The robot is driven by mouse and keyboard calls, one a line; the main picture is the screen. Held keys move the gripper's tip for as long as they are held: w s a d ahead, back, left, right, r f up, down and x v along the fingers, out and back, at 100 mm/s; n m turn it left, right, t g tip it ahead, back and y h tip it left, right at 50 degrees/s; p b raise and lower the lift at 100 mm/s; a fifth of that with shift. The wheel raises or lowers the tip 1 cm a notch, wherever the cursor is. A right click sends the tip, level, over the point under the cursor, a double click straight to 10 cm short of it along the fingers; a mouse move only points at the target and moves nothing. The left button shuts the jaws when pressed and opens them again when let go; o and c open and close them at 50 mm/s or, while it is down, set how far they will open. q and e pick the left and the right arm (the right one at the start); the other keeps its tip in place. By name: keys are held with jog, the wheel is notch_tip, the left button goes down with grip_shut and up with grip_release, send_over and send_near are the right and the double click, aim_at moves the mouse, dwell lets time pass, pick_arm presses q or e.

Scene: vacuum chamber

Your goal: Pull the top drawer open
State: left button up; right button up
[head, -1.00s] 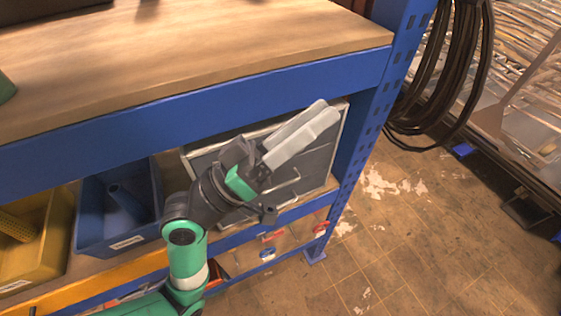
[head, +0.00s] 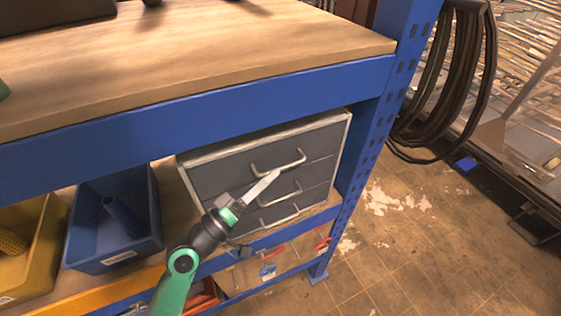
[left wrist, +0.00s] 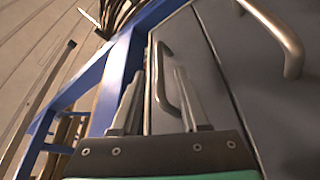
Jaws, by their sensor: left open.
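A grey drawer cabinet (head: 215,178) with a pale frame stands on the lower shelf in the head view. Its top drawer (head: 232,172) is closed and has a metal bar handle (head: 279,166). Two more handles show below it. My left gripper (head: 271,177) is open, its fingertips just below the top handle in the picture. In the left wrist view a bar handle (left wrist: 164,82) lies between the two fingers (left wrist: 157,90); a second handle (left wrist: 285,40) is at upper right. I cannot tell whether the fingers touch the handle. My right gripper is not in view.
A wooden worktop (head: 200,50) with a blue beam (head: 200,115) runs above the cabinet. A blue upright (head: 372,130) stands right of it. A blue bin (head: 112,215) and a yellow bin (head: 30,250) are to the left.

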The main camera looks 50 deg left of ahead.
aim_at(281, 168)
pick_arm(q)
jog(key=x, duration=0.4)
jog(key=shift+w+p, duration=0.2)
jog(key=shift+p, duration=0.15)
grip_shut()
dwell(1.0)
